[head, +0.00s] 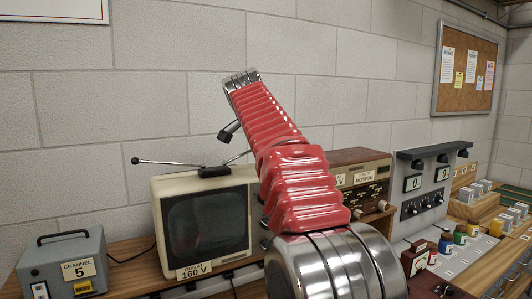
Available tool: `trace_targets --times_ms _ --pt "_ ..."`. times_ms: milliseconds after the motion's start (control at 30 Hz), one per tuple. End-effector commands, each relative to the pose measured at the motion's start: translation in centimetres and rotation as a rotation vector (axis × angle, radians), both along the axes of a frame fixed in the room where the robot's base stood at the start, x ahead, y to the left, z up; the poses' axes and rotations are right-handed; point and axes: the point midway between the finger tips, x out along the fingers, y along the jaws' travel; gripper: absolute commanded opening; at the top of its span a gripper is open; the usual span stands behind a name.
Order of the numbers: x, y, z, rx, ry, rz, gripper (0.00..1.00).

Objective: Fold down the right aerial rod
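A cream television set (158,215) with a dark screen stands on the wooden bench. A black aerial base (214,171) sits on its top. The left aerial rod (168,162) lies almost level, pointing left, with a dark tip. The right aerial rod (238,157) slopes up to the right from the base and passes behind my red arm, which hides its far end. My arm rises in front of the set. A dark piece (229,131) juts out left from behind it, above the base, perhaps part of my gripper. The fingertips are hidden.
A grey box marked channel 5 (60,259) stands left of the set. A brown radio unit (355,160) is right, behind my arm. A grey panel with dials (425,185), small bottles and switches fill the bench further right. The wall above the set is bare.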

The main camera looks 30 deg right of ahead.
Motion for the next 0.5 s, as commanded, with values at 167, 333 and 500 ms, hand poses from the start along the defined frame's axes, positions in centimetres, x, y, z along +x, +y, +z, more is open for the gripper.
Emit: trace_targets --times_ms 167,333,500 --pt "0.12 0.11 -0.12 0.001 0.001 0.002 0.0" --pt "0.1 0.17 -0.13 0.0 0.003 0.003 0.05" --pt "0.09 0.24 -0.12 0.001 0.003 0.003 0.17"
